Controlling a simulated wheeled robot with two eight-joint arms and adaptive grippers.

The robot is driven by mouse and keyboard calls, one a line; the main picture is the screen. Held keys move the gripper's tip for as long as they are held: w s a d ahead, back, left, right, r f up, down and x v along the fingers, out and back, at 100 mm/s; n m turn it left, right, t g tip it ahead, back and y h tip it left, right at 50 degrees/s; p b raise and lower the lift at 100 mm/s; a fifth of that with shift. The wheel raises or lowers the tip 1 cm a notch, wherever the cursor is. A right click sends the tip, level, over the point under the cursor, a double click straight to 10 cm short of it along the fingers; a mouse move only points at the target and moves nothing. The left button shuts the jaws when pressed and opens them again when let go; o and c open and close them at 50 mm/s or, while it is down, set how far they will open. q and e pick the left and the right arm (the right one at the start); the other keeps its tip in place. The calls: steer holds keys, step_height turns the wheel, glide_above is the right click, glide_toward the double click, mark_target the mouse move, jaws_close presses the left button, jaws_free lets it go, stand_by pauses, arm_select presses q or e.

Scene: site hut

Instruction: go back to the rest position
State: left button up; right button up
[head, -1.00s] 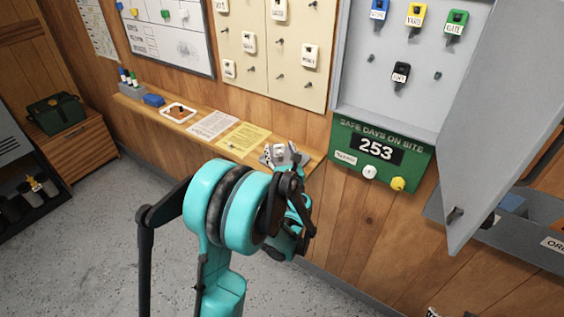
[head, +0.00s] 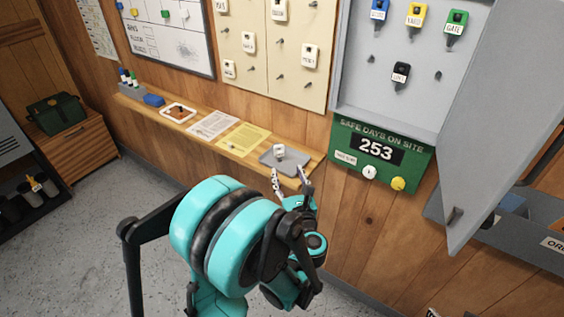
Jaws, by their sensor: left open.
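My left arm comes up from the bottom of the head view, teal and black. Its gripper (head: 289,181) is open, with its two fingers apart and nothing between them. The fingertips are just in front of the right end of the wooden shelf, close below a small grey tray (head: 296,161). A white tag-like piece (head: 279,151) sits on that tray, clear of the fingers. My right gripper is not in view.

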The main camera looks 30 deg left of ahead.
arm_select(q)
steer(key=d+r+m+t+h, duration=0.25)
steer(key=d+m+h, duration=0.2)
steer(key=m, duration=0.35)
steer(key=w+d+r+m+t+h, duration=0.1)
steer(key=d+r+m+h, duration=0.35)
steer(key=m, duration=0.35)
steer(key=d+r+m+t+h, duration=0.1)
steer(key=d+r+m+h, duration=0.2)
steer(key=d+m, duration=0.45)
steer(key=s+d+f+m+g+h, duration=0.1)
steer(key=s+f+m+g+h, duration=0.2)
steer(key=s+f+m+g, duration=0.85)
steer(key=s+a+f+m+y, duration=0.3)
steer(key=s+a+m, duration=0.2)
steer(key=s+m, duration=0.2)
steer(key=shift+s+a+m, duration=0.2)
steer(key=shift+s+m, duration=0.15)
steer(key=shift+m, duration=0.75)
steer(key=shift+t, duration=0.3)
